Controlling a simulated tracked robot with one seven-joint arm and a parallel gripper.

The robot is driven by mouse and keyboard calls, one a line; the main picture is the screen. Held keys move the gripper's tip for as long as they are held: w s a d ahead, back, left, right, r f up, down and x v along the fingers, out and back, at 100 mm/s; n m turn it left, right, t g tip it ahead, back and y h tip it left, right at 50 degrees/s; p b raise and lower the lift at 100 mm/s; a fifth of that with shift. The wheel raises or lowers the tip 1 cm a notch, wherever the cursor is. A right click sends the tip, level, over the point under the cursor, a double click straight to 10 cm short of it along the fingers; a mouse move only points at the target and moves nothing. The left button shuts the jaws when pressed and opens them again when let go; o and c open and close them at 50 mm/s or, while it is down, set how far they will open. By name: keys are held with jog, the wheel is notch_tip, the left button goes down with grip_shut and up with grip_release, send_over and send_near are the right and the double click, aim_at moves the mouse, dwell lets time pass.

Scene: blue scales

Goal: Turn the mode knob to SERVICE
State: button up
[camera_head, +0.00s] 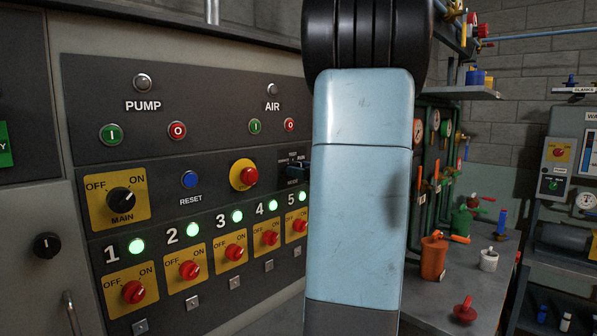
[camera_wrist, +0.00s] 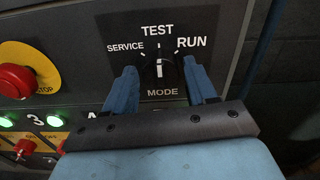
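The mode knob (camera_wrist: 159,67) is a small dark knob with a pale pointer mark, on the dark panel in the wrist view. SERVICE is printed to its upper left, TEST above and RUN to its upper right. The pale mark looks roughly upright, towards TEST. My gripper (camera_wrist: 163,74) has its two blue fingers apart, one on each side of the knob, with visible gaps. How deep the fingertips reach around the knob is unclear. In the head view, the mode label plate (camera_head: 292,158) shows beside my arm, which hides part of that area.
A red emergency stop on a yellow plate (camera_wrist: 42,62) lies left of the mode knob. Below are green lamps and red OFF/ON switches (camera_head: 270,238). The main switch (camera_head: 121,200) is farther left. A workbench (camera_head: 440,305) with an orange cup stands at right.

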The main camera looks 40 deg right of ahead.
jog(key=c, duration=0.7)
jog(key=shift+o, duration=1.1)
jog(key=shift+a, duration=0.5)
jog(key=shift+d, duration=0.35)
jog(key=c, duration=0.3)
jog(key=n, duration=0.9)
jog(key=shift+f+n, duration=0.15)
jog(key=shift+n, duration=0.25)
jog(key=o, duration=1.1)
jog(key=shift+c, duration=0.2)
jog(key=shift+s, duration=0.1)
